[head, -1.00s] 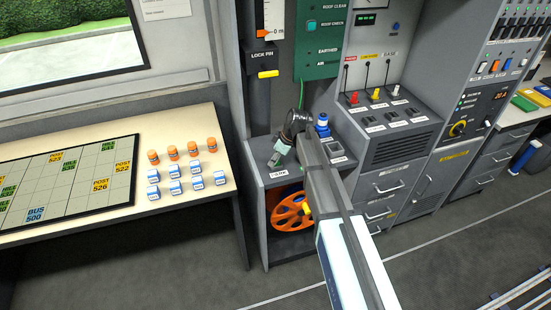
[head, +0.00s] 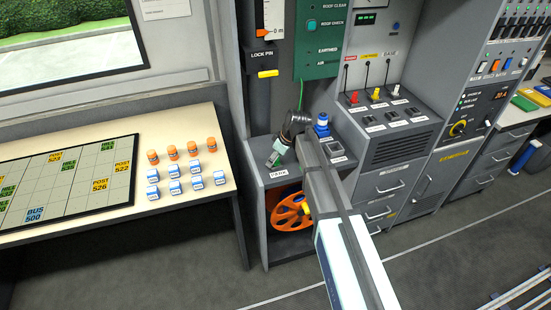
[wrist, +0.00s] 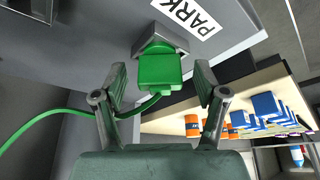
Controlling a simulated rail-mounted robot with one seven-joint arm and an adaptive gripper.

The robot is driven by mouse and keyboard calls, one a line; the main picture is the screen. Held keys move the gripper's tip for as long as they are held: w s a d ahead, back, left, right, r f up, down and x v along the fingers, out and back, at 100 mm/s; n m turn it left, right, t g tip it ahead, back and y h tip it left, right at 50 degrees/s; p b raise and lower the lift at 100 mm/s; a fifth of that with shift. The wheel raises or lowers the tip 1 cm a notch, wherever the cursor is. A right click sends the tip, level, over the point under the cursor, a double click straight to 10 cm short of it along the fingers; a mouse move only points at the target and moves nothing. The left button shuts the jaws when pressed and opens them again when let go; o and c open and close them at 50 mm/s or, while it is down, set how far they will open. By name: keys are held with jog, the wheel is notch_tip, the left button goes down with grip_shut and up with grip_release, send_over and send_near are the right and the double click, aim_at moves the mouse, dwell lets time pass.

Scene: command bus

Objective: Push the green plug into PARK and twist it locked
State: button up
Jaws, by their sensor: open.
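The green plug (wrist: 160,70) is in the wrist view, at the grey PARK socket (wrist: 158,42), with its green cable running off to the left. How deep it sits and whether it is locked cannot be told. My gripper (wrist: 161,82) is open, with one finger on each side of the plug and visible gaps between. In the head view my gripper (head: 282,152) is over the grey bench top, above the PARK label (head: 277,174); the plug is too small there to make out clearly.
An orange cable reel (head: 291,212) is in the bay under the bench top (head: 260,178). A blue-and-white plug (head: 322,124) stands just right of my gripper. The table at left holds several orange-capped and blue pieces. A panel stands behind.

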jog(key=shift+s+d+r+m, duration=1.05)
jog(key=shift+d+r, duration=1.1)
jog(key=shift+r, duration=3.05)
jog(key=s+d+f+m+g+h, duration=0.1)
jog(key=s+d+f+m, duration=0.2)
jog(key=s+f, duration=0.5)
jog(key=s+d+f+m+g+h, duration=0.15)
jog(key=s+d+f, duration=0.3)
jog(key=f, duration=0.65)
jog(key=s+d+f+m+g+h, duration=0.1)
jog(key=s+d+f+m, duration=0.2)
jog(key=s+f, duration=0.5)
jog(key=s+d+f+m+g, duration=0.1)
jog(key=s+f, duration=0.4)
jog(key=s, duration=0.6)
jog(key=s+d+f+m+g, duration=0.1)
jog(key=s+d+f+g, duration=0.1)
jog(key=s+f, duration=0.4)
jog(key=s+d+f+g, duration=0.2)
jog(key=s+d+f, duration=0.2)
jog(key=s, duration=1.2)
jog(key=shift+s+f+m, duration=0.15)
jog(key=shift+f+m, duration=0.25)
jog(key=shift+f, duration=0.5)
jog(key=shift+d+g+h, duration=0.1)
jog(key=shift+g+h, duration=0.15)
